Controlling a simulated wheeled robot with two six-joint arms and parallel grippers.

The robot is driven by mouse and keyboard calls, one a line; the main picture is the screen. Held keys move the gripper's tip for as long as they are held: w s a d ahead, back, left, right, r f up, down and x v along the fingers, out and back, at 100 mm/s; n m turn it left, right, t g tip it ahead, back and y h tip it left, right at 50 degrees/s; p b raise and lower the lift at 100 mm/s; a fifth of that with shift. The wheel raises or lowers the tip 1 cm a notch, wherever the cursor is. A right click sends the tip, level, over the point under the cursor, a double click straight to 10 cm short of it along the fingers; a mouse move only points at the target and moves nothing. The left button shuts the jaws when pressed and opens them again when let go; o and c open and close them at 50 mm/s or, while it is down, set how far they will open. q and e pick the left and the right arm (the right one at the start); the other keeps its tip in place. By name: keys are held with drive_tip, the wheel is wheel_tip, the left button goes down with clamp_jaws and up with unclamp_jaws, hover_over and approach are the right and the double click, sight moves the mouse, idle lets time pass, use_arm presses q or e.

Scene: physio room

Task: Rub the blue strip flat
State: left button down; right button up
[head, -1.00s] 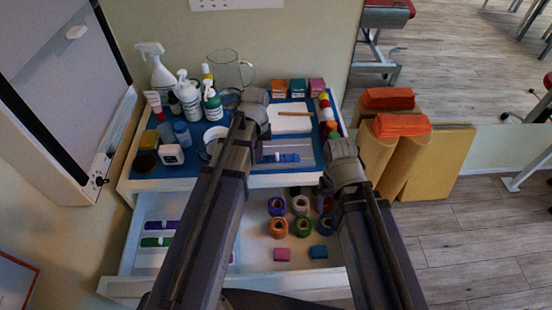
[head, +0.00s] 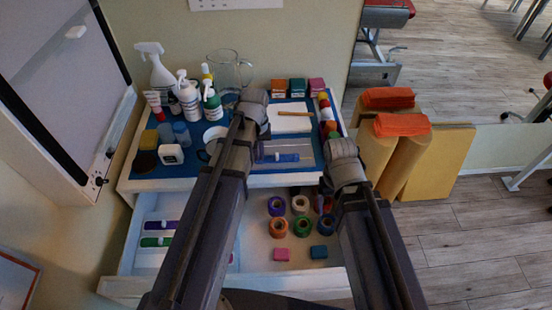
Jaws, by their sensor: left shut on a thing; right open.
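The blue strip (head: 287,157) lies on a grey board (head: 300,146) on the blue-topped cabinet, between my two arms. I cannot tell whether it is fully flat. My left gripper (head: 254,112) is over the cabinet top, to the left of and beyond the strip. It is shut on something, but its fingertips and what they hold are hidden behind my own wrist. My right gripper (head: 342,160) is open at the cabinet's front right edge, to the right of the strip. Its fingertips are also hidden.
Bottles (head: 188,97) and a glass jug (head: 230,72) crowd the back left. Small boxes (head: 297,87) and a white sheet with a pencil (head: 291,122) lie behind the board. The open drawer below holds tape rolls (head: 278,228) and coloured strips (head: 160,226).

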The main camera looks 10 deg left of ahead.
use_arm(q)
drive_tip(key=shift+a, duration=0.2)
drive_tip(key=shift+s+a, duration=0.25)
drive_tip(key=shift+a, duration=0.35)
drive_tip(key=shift+r, duration=0.1)
wheel_tip(320, 180, up, 7)
drive_tip(key=p, duration=0.7)
drive_tip(key=shift+d, duration=0.1)
drive_tip(key=shift+w, duration=0.1)
